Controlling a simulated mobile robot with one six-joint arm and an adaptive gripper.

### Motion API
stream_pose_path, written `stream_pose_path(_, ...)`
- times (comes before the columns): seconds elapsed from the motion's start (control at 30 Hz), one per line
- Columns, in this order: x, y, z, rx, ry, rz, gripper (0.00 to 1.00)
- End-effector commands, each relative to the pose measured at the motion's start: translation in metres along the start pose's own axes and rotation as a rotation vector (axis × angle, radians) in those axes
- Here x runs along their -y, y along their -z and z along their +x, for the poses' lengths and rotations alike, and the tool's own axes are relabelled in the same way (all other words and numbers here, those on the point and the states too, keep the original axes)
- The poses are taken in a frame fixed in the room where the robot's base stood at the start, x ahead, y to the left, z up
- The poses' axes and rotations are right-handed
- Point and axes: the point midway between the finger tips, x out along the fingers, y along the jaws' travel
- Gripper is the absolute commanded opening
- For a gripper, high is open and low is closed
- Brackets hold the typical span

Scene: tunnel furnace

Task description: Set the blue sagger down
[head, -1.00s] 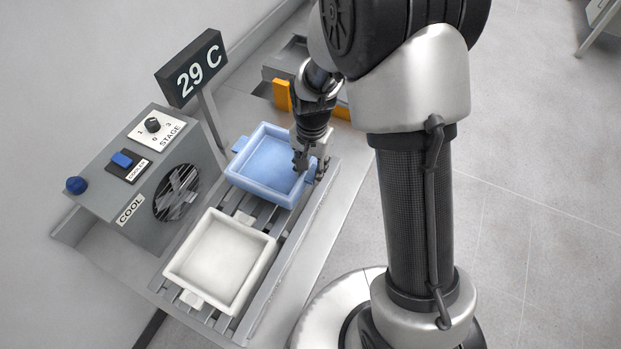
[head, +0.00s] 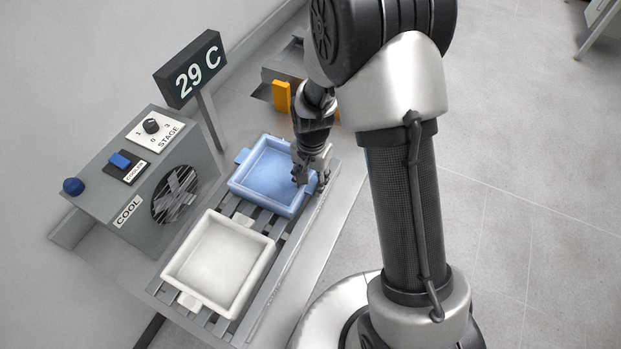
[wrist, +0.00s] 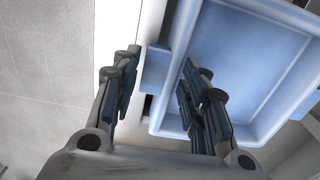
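The blue sagger (head: 268,178), a shallow square tray with side lugs, sits level over the slatted rack behind the white sagger; I cannot tell whether its underside touches the slats. My gripper (head: 311,178) is at its right edge in the head view. In the wrist view, my gripper (wrist: 160,88) has its fingers spread, one on each side of the sagger's near wall and lug (wrist: 154,72). One finger overlaps the inside of the blue sagger (wrist: 250,55); the other is outside, with a small gap to the lug. The sagger looks empty.
A white sagger (head: 188,282) sits on the rack (head: 262,310) in front of the blue one. A cooler box (head: 130,205) with knob, switch and fan stands at left. A "29 C" display (head: 190,70) stands behind it. Orange blocks (head: 281,97) stand beyond the gripper.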

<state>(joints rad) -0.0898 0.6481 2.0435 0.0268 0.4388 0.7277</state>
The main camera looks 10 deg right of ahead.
Motion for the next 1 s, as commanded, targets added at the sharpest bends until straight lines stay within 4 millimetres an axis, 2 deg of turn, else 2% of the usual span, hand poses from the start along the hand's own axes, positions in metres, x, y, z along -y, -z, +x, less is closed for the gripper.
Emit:
stream_pose_path(0.13,0.000,0.000,0.000,0.000,0.000,0.000,0.52)
stream_pose_path(0.4,0.000,0.000,-0.001,0.000,0.000,0.000,0.52)
stream_pose_path(0.53,0.001,0.001,-0.009,-0.001,0.001,0.000,0.52)
stream_pose_path(1.0,0.001,0.001,-0.101,-0.002,0.002,0.001,0.52)
